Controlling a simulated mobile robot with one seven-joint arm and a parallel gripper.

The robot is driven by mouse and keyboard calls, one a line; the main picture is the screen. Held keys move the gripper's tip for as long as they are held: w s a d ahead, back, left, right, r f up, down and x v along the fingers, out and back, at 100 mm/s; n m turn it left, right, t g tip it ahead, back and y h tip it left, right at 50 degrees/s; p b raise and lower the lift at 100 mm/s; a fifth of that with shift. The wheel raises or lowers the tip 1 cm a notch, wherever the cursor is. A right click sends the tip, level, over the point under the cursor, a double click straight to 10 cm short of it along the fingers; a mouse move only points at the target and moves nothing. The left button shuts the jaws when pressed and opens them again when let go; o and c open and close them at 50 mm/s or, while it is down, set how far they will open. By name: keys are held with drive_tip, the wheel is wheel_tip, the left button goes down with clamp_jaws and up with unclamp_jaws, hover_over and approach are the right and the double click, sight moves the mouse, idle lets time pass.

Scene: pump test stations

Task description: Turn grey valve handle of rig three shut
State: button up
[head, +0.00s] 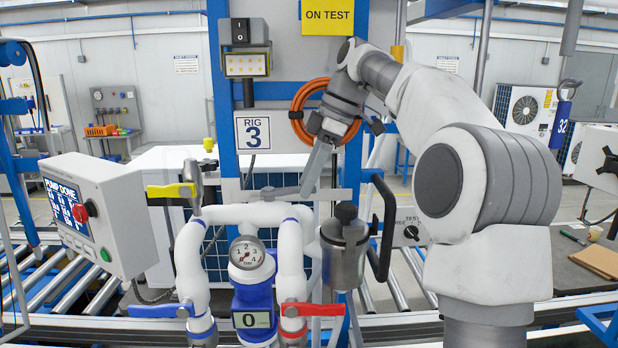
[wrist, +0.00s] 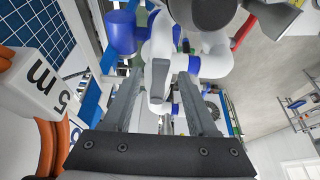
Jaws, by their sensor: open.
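The grey valve handle (head: 270,193) of rig three is a flat lever lying roughly level across the top of the white pipework, in front of the blue frame. My gripper (head: 307,190) reaches down from the upper right, its long grey fingers at the right end of the handle. In the wrist view my gripper (wrist: 158,85) is open, and a light grey piece (wrist: 160,76), apparently the handle, shows between the fingertips. I cannot tell whether either finger touches it. The "RIG 3" sign (head: 253,132) hangs above.
A yellow handle (head: 171,191) is at left, a blue handle (head: 160,311) and a red handle (head: 313,309) lower down. A metal canister (head: 345,250) with a black grip stands close at right. An orange hose coil (head: 300,105) hangs behind my wrist. The screen box (head: 90,215) reads "PUMP DONE".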

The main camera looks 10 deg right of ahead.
clamp_jaws()
idle(1.4)
